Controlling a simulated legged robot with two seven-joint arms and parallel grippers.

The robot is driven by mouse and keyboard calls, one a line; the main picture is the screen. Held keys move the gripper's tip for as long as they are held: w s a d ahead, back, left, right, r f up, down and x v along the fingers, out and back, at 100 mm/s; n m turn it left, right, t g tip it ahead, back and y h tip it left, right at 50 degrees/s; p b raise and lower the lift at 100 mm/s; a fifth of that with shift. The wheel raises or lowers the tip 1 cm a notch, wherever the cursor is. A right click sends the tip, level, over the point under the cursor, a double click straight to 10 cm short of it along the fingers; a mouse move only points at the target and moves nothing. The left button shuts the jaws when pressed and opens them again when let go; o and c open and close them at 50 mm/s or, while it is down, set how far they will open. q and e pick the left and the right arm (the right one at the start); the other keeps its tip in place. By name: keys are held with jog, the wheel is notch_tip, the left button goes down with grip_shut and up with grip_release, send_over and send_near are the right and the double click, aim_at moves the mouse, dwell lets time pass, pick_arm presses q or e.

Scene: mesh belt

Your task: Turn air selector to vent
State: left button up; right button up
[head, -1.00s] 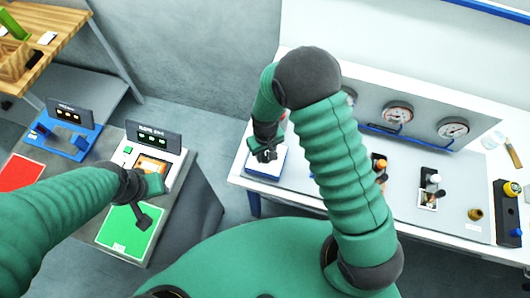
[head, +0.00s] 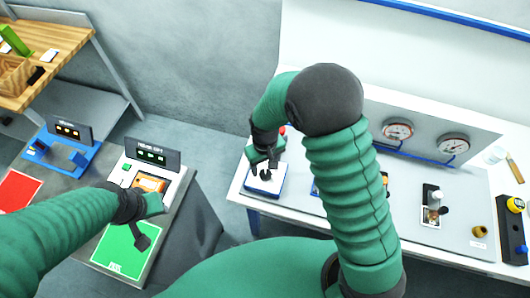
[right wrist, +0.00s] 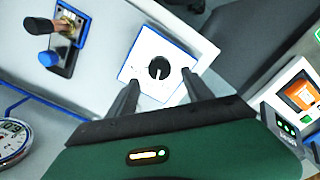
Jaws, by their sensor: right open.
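The air selector appears to be the round black knob (right wrist: 159,68) with a white pointer line, on a white square plate (right wrist: 142,50) with blue edges. In the head view the plate (head: 258,186) lies at the left end of the bench. My right gripper (right wrist: 158,90) is open, with one finger on either side of the knob in the wrist picture; I cannot tell whether they touch it. In the head view my right gripper (head: 265,166) is right over the plate. The plate's markings are too small to read. My left gripper (head: 146,236) hangs over a green pad; its jaws are unclear.
Pressure gauges (head: 397,130) and a blue pipe stand along the back of the bench (head: 400,215). A lever valve with a blue knob (right wrist: 47,58) is beside the selector. A grey console (head: 190,215) with an orange-screened device stands left, across a gap.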

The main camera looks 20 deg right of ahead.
notch_tip(320, 180, up, 12)
jog(key=b, duration=0.1)
jog(key=shift+b, duration=0.3)
jog(key=n+p, duration=0.4)
jog(key=p, duration=0.2)
send_near(265, 173)
notch_tip(265, 173, down, 8)
jog(key=shift+f, duration=0.6)
jog(key=shift+s, duration=0.1)
jog(key=shift+c, duration=0.3)
